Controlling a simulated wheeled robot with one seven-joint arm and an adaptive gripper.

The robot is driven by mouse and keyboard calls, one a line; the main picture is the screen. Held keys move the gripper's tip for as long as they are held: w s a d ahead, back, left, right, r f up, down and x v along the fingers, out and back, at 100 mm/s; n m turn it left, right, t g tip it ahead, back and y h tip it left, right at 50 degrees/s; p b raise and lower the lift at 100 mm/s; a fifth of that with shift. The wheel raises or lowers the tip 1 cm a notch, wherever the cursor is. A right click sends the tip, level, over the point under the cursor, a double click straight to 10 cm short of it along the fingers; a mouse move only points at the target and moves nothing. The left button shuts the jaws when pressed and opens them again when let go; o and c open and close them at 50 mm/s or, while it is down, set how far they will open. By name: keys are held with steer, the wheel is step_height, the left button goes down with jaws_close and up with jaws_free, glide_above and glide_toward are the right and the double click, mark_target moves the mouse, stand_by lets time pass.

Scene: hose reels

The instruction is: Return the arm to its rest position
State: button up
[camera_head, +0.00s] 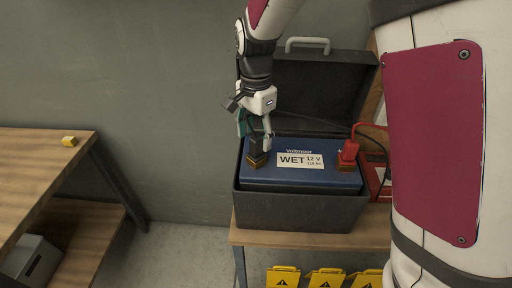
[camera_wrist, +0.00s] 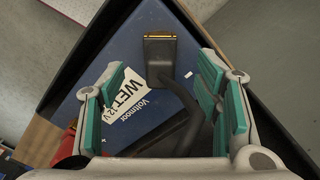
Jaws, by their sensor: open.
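My gripper (camera_head: 255,122) hangs above the left end of a blue battery in the head view. In the wrist view my gripper (camera_wrist: 165,105) is open, its teal finger pads wide apart with a black clamp (camera_wrist: 160,60) and its cable between them. The clamp (camera_head: 257,153) sits at the battery's left terminal in the head view. The pads do not appear to touch it. The blue battery (camera_head: 255,179), labelled WET 12 V, stands in an open black box (camera_head: 300,212). A red clamp (camera_head: 348,153) sits at its right terminal.
The box's raised lid (camera_head: 315,95) stands behind my gripper. The box rests on a wooden bench (camera_head: 300,239). Yellow warning signs (camera_head: 325,278) are below. At left, a wooden table (camera_head: 40,155) holds a small yellow block (camera_head: 69,141). The wall area left of the arm is clear.

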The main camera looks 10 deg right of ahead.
step_height(320, 180, up, 5)
steer(key=shift+r, duration=0.15)
steer(key=s+d+r+n+t+y+b, duration=0.1)
steer(key=s+d+r+n+t, duration=0.1)
steer(key=s+d+r+n, duration=0.45)
steer(key=s+d+n+t+b, duration=0.1)
steer(key=s+d+n, duration=0.1)
steer(key=s, duration=0.5)
steer(key=s+d+r+n+t+h, duration=0.1)
steer(key=s+d+n+t, duration=0.1)
steer(key=s+d, duration=0.2)
steer(key=s, duration=0.3)
steer(key=shift+r+n+t+b, duration=0.15)
steer(key=shift+n+t+b, duration=0.15)
steer(key=shift+n+b, duration=0.1)
